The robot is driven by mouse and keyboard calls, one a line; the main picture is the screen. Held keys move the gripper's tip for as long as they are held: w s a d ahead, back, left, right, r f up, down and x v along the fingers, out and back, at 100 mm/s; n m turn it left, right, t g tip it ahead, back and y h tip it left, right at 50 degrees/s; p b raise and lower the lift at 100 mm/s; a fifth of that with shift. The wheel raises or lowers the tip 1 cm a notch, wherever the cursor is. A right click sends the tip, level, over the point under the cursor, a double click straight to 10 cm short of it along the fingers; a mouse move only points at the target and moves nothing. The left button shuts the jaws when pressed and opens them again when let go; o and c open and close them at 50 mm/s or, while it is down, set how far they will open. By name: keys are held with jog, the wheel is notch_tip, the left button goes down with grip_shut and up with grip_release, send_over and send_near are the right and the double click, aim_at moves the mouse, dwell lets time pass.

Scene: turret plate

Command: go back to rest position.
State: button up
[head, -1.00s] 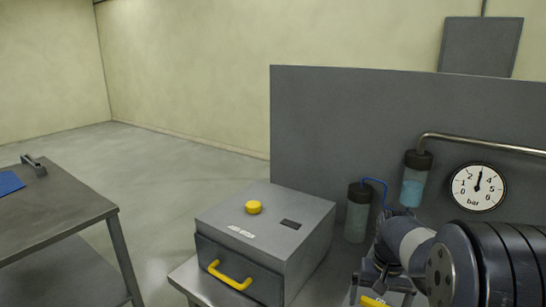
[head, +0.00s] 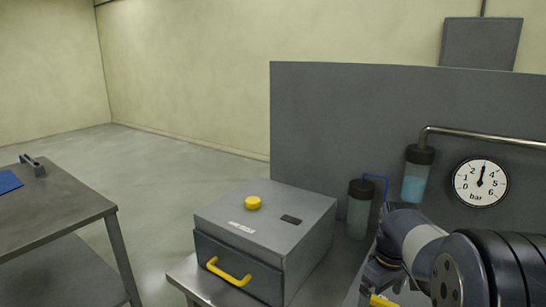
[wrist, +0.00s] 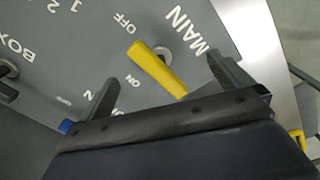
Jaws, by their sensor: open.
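My gripper (wrist: 162,70) is open in the wrist view, its two dark fingers apart on either side of a yellow lever (wrist: 157,69). The lever sits on a grey panel (wrist: 75,55) marked MAIN, OFF and ON. It slants from near OFF down to the right, and nothing is held. Whether a finger touches it cannot be told. In the head view my gripper is at the bottom right, largely hidden by my arm, with a bit of yellow (head: 382,301) below it.
A grey box (head: 262,232) with a yellow knob (head: 253,203) and yellow handle (head: 228,274) stands left of my arm. Behind are two cylinders (head: 359,212) (head: 417,176), a pipe and a gauge (head: 480,182) on a grey wall. A table (head: 60,215) is far left; floor between is free.

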jog(key=n+b, duration=0.2)
jog(key=n, duration=0.3)
jog(key=shift+r, duration=1.25)
jog(key=shift+s, duration=0.1)
